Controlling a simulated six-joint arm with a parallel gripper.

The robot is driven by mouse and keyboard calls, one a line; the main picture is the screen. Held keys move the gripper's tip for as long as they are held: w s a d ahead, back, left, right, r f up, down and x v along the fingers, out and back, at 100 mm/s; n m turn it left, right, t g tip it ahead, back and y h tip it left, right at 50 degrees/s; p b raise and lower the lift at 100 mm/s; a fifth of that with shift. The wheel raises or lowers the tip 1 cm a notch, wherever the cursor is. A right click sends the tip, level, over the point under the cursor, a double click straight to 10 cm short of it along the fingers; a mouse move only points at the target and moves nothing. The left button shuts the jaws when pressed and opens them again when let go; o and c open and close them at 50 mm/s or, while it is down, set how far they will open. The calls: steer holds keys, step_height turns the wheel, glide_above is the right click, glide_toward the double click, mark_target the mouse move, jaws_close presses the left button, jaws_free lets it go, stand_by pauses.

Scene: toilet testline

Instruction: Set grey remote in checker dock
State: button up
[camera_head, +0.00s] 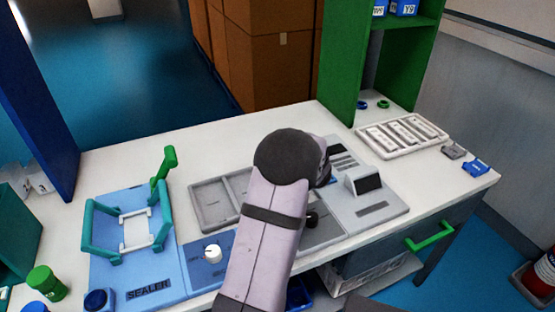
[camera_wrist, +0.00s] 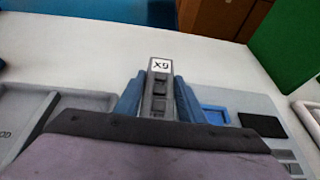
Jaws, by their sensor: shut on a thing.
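In the wrist view my gripper (camera_wrist: 160,98) has its two blue fingers shut on a grey remote (camera_wrist: 159,88), which has a white label with dark characters at its far end. The remote points away from the camera, with the white bench top beyond it. A grey checker unit (camera_head: 385,208) with a dark screen stands right of my arm in the head view. In the wrist view a blue-edged recess (camera_wrist: 215,115) in a grey unit shows just right of the fingers. My arm hides the remote and fingers in the head view. I cannot tell whether the remote touches anything.
A blue sealer unit (camera_head: 150,270) with a green-handled frame stands at the left. A grey compartment tray (camera_head: 210,205) lies left of my arm. A white slotted tray (camera_head: 402,134) and small grey and blue items (camera_head: 475,167) are at the right. A green shelf (camera_head: 345,60) rises behind.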

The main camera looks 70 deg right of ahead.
step_height(320, 180, up, 5)
steer(key=shift+r, duration=0.1)
step_height(320, 180, up, 13)
steer(key=p, duration=1.3)
steer(key=shift+f, duration=0.2)
steer(key=shift+f, duration=0.15)
